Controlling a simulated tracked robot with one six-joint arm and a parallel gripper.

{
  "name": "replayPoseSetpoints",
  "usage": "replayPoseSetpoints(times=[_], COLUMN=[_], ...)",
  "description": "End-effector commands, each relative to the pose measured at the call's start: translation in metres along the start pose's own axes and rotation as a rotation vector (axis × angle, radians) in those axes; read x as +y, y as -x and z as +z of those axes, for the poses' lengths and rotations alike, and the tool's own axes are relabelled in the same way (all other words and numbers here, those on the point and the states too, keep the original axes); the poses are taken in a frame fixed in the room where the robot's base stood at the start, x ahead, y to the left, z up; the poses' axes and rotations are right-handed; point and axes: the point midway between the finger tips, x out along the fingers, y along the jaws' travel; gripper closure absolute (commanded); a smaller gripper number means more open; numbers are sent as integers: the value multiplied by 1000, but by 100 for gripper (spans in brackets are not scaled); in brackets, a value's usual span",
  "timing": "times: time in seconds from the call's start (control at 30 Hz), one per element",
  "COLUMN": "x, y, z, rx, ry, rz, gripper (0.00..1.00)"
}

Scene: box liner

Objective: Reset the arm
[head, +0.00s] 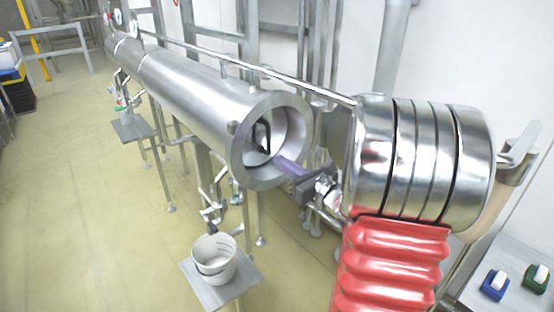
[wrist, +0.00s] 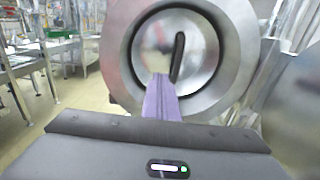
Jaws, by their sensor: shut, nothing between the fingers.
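My gripper (head: 280,160) is at the open end of a long horizontal metal cylinder (head: 185,85). Its purple fingers are together with nothing between them, and they point into the round mouth. In the wrist view the purple fingers of my gripper (wrist: 159,80) reach in front of the cylinder's thick metal rim (wrist: 228,60). Whether the fingertips touch anything inside cannot be told. A dark upright shape (head: 262,136) shows inside the mouth. It also shows in the wrist view (wrist: 177,57), just right of the fingertips.
A white bucket (head: 214,258) stands on a small metal platform (head: 225,290) below the cylinder's mouth. Metal frames stand behind the cylinder. Blue (head: 494,286) and green (head: 536,279) boxes lie on a surface at lower right. The floor at left is clear.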

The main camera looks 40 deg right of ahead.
Motion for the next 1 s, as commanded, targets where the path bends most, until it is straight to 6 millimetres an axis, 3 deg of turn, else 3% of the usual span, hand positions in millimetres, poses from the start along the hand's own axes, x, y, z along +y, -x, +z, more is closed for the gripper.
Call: replayPoseSetpoints(times=[0.73,0.87,1.0], x=[1,17,47], y=[2,4,13], z=[-3,-20,-46], rx=[11,72,164], ry=[38,113,226], rz=[2,70,194], gripper=[100,100,100])
